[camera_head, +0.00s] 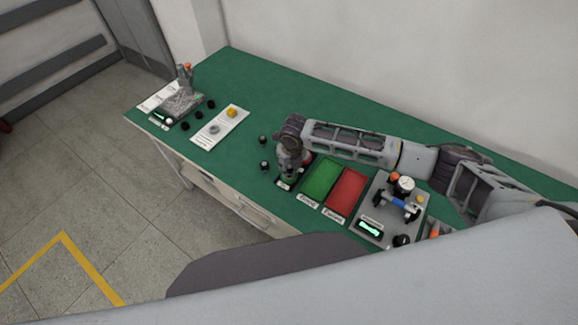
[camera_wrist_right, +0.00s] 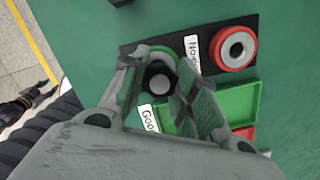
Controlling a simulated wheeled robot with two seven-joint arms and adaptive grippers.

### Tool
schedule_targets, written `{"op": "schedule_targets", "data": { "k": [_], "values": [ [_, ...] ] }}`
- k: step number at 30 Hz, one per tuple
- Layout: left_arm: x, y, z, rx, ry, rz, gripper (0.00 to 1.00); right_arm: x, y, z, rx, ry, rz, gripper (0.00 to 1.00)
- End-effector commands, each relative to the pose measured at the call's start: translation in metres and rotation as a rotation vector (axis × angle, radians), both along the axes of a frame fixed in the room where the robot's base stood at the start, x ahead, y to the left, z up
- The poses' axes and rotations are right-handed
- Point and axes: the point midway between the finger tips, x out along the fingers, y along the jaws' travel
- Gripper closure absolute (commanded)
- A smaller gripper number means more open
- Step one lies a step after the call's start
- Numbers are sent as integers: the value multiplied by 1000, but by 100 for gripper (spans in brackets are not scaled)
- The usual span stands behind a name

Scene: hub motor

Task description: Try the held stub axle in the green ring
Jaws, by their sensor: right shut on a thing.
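My right gripper (camera_head: 289,177) points down at the front of the bench, just left of the green tray. In the right wrist view its fingers (camera_wrist_right: 160,92) are shut on the stub axle (camera_wrist_right: 160,83), which shows as a dark round part with a pale end. The green ring (camera_wrist_right: 143,50) lies on a black plate under the fingers, and only part of its rim shows. The axle overlaps the ring in this view; I cannot tell whether it is inside or above it. My left gripper is not in view.
A red ring (camera_wrist_right: 233,48) with a No-go label sits beside the green one. The green tray (camera_head: 321,179) and red tray (camera_head: 346,191) lie to the right, then a grey fixture (camera_head: 383,232) with tools. Dark small parts (camera_head: 262,139) stand left of the gripper. The bench's back is clear.

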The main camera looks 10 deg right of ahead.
Motion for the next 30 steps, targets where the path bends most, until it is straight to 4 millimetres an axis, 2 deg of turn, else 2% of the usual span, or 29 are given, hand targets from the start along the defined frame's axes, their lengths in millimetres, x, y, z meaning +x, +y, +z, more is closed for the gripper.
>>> {"op": "schedule_targets", "data": {
  "k": [30],
  "values": [
    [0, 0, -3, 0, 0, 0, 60, 0, 0, -7, 0, -1, 0, 100]
  ]
}}
